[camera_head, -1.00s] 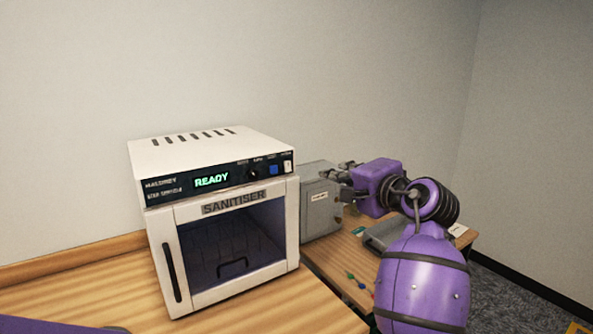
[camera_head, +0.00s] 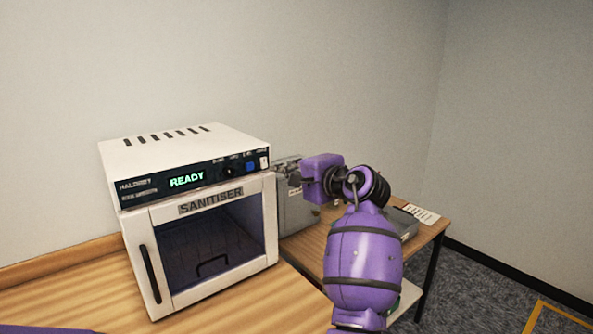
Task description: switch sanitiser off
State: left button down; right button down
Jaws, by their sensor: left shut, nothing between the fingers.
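The sanitiser (camera_head: 190,150) is a white box with a dark glass door, standing on the wooden worktop. Its dark panel shows a green "READY" display (camera_head: 187,181), a dark knob (camera_head: 228,172), a blue button (camera_head: 251,167) and a white switch (camera_head: 264,162) at the right end. The small labels above the controls are too blurred to read.
A grey box (camera_head: 298,210) stands right of the sanitiser, behind my gripper. A lower wooden table (camera_head: 424,236) holds a grey tray (camera_head: 405,222) and a white paper (camera_head: 421,213). The worktop (camera_head: 240,308) before the sanitiser is clear.

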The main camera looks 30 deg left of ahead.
aim_at(266, 163)
pick_arm(q)
jog(key=x, duration=0.6)
jog(key=shift+r+p, duration=0.15)
jog(key=shift+p, duration=0.15)
jog(key=shift+w+a+f, duration=0.2)
jog(key=shift+w+a, duration=0.05)
jog(key=shift+a, duration=0.25)
